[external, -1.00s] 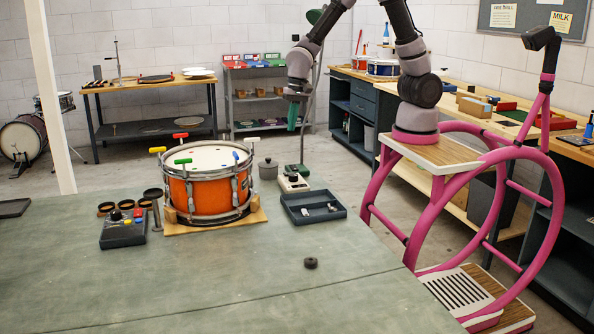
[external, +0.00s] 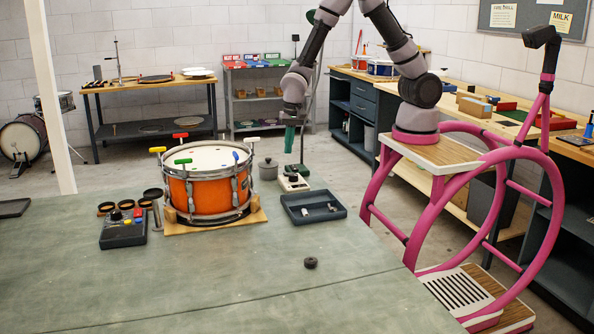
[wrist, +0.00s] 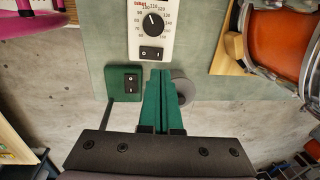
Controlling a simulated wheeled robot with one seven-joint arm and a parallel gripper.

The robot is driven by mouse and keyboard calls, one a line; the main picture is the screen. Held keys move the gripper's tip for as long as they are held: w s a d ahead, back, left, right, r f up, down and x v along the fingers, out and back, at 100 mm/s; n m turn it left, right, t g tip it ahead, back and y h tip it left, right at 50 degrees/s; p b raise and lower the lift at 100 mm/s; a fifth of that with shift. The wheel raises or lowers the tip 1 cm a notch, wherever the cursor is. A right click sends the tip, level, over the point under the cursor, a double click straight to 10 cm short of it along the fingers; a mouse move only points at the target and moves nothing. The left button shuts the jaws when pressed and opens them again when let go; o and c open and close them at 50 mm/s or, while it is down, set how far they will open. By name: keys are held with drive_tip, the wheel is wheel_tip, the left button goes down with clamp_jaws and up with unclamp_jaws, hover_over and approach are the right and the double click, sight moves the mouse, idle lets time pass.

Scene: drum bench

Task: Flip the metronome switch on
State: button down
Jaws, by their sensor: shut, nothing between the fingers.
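The metronome is a cream box with a black dial in the wrist view (wrist: 152,40). A black rocker switch (wrist: 151,54) sits below its dial. In the external view the metronome (external: 293,183) stands at the table's far edge, right of the drum. My gripper (wrist: 160,74) has green fingers, closed together and empty. In the wrist view the fingertips lie just below the metronome's lower edge. In the external view my gripper (external: 289,150) hangs above and behind the metronome, apart from it. I cannot tell which way the switch is set.
A green lamp base (wrist: 123,83) with its own black switch is left of the fingers; its post rises beside my gripper. A grey lidded pot (external: 268,170) stands close by. The orange drum (external: 208,193) is left, a dark tray (external: 323,215) in front.

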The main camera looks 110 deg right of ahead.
drive_tip(key=f, duration=0.5)
drive_tip(key=w+f, duration=0.1)
drive_tip(key=f, duration=0.1)
drive_tip(key=shift+f, duration=0.3)
drive_tip(key=shift+f, duration=0.15)
drive_tip(key=shift+s, duration=0.15)
drive_tip(key=shift+s+r, duration=0.25)
drive_tip(key=shift+s, duration=0.35)
wheel_tip(320, 180, up, 14)
drive_tip(key=w, duration=0.1)
drive_tip(key=shift+w, duration=0.35)
idle(0.4)
